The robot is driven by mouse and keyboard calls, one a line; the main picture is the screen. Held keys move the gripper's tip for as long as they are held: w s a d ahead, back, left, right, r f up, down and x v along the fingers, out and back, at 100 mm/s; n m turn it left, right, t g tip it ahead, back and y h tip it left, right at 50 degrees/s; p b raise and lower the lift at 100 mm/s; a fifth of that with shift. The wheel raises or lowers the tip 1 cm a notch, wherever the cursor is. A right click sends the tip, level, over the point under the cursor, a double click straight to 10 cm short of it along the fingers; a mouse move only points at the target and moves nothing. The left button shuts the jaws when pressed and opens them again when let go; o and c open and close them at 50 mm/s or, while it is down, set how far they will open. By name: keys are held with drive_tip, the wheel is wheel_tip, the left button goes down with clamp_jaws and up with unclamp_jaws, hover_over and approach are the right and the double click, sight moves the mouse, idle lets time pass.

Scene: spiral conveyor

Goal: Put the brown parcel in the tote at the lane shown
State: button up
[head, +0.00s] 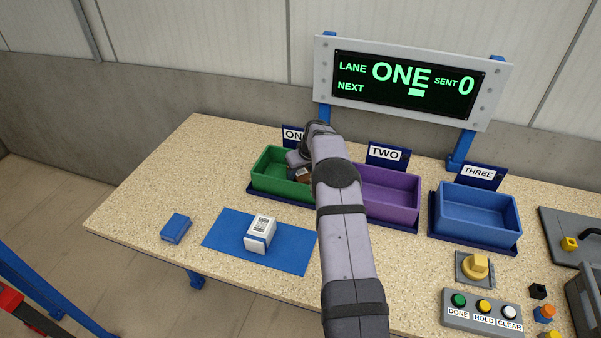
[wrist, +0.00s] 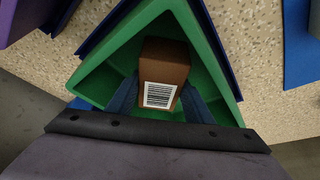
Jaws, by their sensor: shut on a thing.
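The brown parcel (wrist: 166,62) with a white barcode label is between the two fingers of my gripper (wrist: 158,100), which is shut on it. In the wrist view the parcel is over or inside the green tote; I cannot tell whether it touches the floor of the tote. In the head view a small part of the parcel (head: 303,175) shows beside my arm, within the outline of the green tote (head: 262,184). That tote stands at the sign ONE (head: 293,135), partly hidden by my arm. The display (head: 405,82) reads LANE ONE, SENT 0.
A purple tote (head: 395,208) stands at TWO and a blue tote (head: 475,222) at THREE. A white parcel (head: 260,234) rests on a blue mat (head: 222,232), with a small blue box (head: 175,228) to the left. A button panel (head: 482,311) is at the front right.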

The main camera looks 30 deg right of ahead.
drive_tip(key=shift+f, duration=0.1)
drive_tip(key=o, duration=1.1)
drive_tip(key=shift+r, duration=0.25)
drive_tip(key=b+v, duration=0.3)
drive_tip(key=v, duration=0.9)
drive_tip(key=shift+s+f+b, duration=0.1)
drive_tip(key=shift+b, duration=0.25)
